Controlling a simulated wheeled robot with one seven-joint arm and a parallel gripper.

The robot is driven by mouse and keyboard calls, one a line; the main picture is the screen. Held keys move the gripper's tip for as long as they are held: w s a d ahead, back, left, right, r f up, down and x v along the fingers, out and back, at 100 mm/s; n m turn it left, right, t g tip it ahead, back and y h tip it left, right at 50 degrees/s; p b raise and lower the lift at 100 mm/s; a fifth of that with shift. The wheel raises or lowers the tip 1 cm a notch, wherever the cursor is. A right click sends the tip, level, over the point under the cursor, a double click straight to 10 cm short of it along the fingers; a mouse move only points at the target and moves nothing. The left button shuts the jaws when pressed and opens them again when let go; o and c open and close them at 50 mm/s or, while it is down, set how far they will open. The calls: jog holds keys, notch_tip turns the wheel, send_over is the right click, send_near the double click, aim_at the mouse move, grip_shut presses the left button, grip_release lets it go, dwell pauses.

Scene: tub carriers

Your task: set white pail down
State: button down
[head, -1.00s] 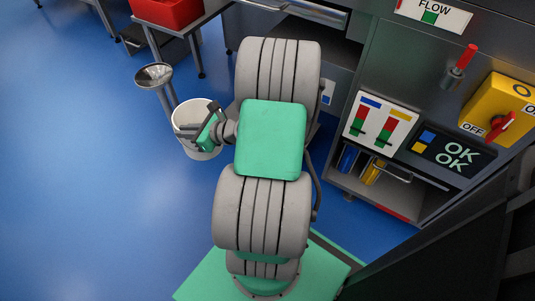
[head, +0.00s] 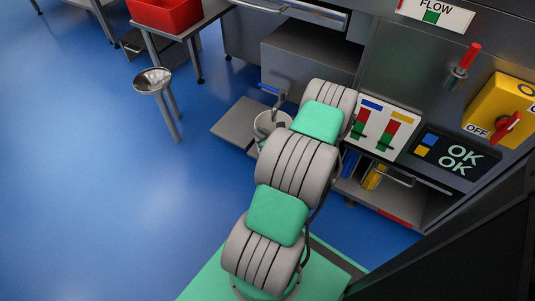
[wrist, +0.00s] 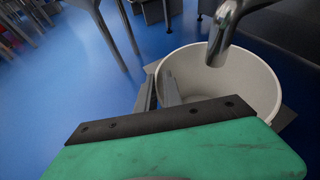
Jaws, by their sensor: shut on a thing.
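The white pail (head: 268,124) is at the grey plate (head: 236,122), partly hidden by my arm in the head view. In the wrist view the pail (wrist: 258,84) is upright and its inside looks empty. My gripper (wrist: 159,88) is shut on its near left wall, with one finger inside the rim and one outside. A metal tap spout (wrist: 222,38) hangs over the pail's mouth. Corners of the plate (wrist: 284,119) show around the pail. I cannot tell whether the pail's base touches the plate.
A tap with a blue lever (head: 270,89) stands behind the pail. A round metal dish on legs (head: 153,81) stands to the left. A red tub (head: 166,12) sits on a table at the back. A control panel cabinet (head: 385,125) is close on the right. Blue floor is clear at left.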

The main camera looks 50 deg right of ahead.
notch_tip(320, 180, down, 8)
jog(key=b, duration=0.3)
jog(key=shift+r, duration=0.15)
jog(key=shift+a, duration=0.1)
jog(key=c, duration=1.5)
grip_release()
